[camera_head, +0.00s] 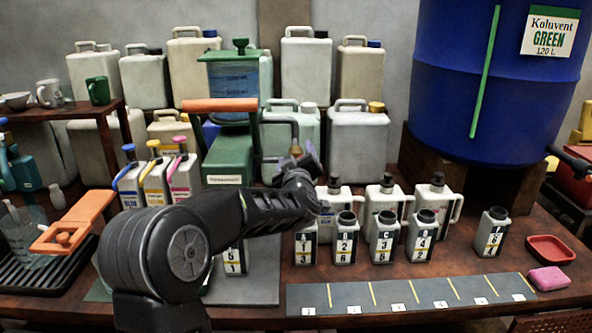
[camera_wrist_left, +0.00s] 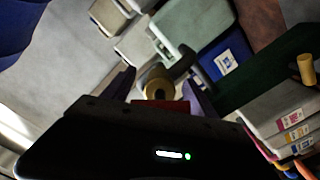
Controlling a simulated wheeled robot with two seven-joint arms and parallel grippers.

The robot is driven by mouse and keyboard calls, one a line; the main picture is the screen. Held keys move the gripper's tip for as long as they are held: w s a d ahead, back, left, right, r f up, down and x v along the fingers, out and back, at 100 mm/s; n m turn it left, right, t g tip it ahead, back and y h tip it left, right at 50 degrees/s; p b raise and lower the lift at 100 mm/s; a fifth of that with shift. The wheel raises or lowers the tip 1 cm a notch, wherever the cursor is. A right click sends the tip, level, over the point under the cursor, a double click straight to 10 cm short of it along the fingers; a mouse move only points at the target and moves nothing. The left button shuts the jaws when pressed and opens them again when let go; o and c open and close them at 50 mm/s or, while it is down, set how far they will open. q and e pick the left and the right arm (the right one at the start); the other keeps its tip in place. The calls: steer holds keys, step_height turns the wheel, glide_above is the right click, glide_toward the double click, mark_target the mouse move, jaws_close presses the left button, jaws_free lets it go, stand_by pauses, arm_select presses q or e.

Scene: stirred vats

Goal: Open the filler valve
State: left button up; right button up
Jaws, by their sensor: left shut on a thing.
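The green filler (camera_head: 230,150) stands at the back middle, with a clear blue tank on top and an orange bar. Its grey spout pipe (camera_head: 281,120) bends down to a brass-coloured end (camera_head: 295,150). My left gripper (camera_head: 306,160) is at this end, its arm crossing in front of the filler. In the left wrist view the brass end (camera_wrist_left: 157,80) shows between the two fingers, with a red piece (camera_wrist_left: 161,105) close to the palm. The gripper is shut on the filler valve; its exact hold is dark and partly hidden. My right gripper is not in view.
A small labelled bottle (camera_head: 234,259) stands below the filler, partly behind my arm. Several open grey bottles (camera_head: 346,238) stand to the right, before a marked strip (camera_head: 410,293). A blue drum (camera_head: 480,90) stands back right.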

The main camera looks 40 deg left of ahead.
arm_select(q)
steer(key=n+b, duration=0.2)
steer(key=n, duration=0.1)
steer(key=n+b, duration=0.1)
steer(key=b, duration=0.1)
steer(key=shift+f+n, duration=0.25)
steer(key=shift+n, duration=0.15)
steer(key=n+b, duration=0.2)
steer(key=shift+r+n+b, duration=0.1)
steer(key=shift+n+b, duration=0.2)
steer(key=shift+n, duration=0.1)
steer(key=shift+r+n+b, duration=0.1)
steer(key=shift+n+b, duration=0.2)
steer(key=shift+n, duration=0.3)
steer(key=o, duration=1.3)
steer(key=v, duration=0.7)
steer(key=shift+s+d, duration=0.25)
steer(key=shift+s, duration=0.05)
